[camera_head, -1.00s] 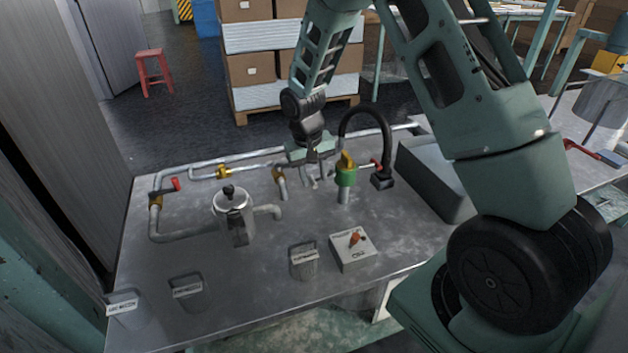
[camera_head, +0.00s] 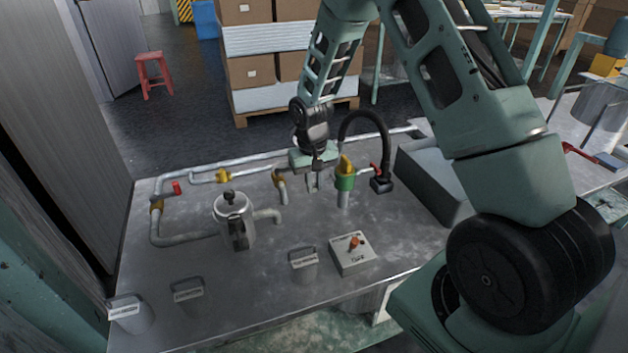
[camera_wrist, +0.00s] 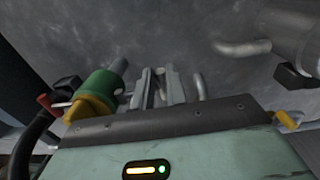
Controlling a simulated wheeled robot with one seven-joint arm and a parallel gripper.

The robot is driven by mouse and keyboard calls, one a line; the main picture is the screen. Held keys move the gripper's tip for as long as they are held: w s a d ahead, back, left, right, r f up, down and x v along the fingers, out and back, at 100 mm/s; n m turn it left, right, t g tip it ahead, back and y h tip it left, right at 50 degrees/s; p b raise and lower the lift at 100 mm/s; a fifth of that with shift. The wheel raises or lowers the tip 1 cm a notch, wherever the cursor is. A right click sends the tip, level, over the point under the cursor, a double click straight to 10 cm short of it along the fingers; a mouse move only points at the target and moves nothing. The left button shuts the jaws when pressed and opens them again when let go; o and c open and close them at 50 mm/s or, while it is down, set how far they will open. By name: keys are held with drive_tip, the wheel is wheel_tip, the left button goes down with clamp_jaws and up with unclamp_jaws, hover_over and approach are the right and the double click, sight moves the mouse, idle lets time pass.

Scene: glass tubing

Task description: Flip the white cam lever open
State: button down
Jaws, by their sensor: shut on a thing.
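My gripper (camera_head: 318,182) points down at the bench just left of the green valve body. In the wrist view its two pale fingers (camera_wrist: 162,90) stand close together with a small pale piece between them. That piece, which looks like the white cam lever (camera_wrist: 160,73), is mostly hidden by the fingers, so its angle cannot be told. The green valve body with a yellow top (camera_head: 345,177) stands upright right beside the gripper. It also shows at the left in the wrist view (camera_wrist: 96,88).
A metal pot (camera_head: 234,220) stands at the left. Grey pipes (camera_head: 185,236) run along the bench's left and back. A black hose (camera_head: 384,140) arches behind the valve. A grey block (camera_head: 432,180) is at the right.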

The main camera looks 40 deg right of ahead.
drive_tip(key=shift+d+r+t+y+p, duration=0.1)
drive_tip(key=shift+r+t+y+p, duration=0.2)
drive_tip(key=shift+r+y+p, duration=0.45)
drive_tip(key=shift+f, duration=0.25)
drive_tip(key=c, duration=1.4)
unclamp_jaws()
drive_tip(key=shift+r, duration=0.1)
wheel_tip(320, 180, up, 17)
drive_tip(key=d+p, duration=0.1)
drive_tip(key=d, duration=0.1)
drive_tip(key=shift+s, duration=0.3)
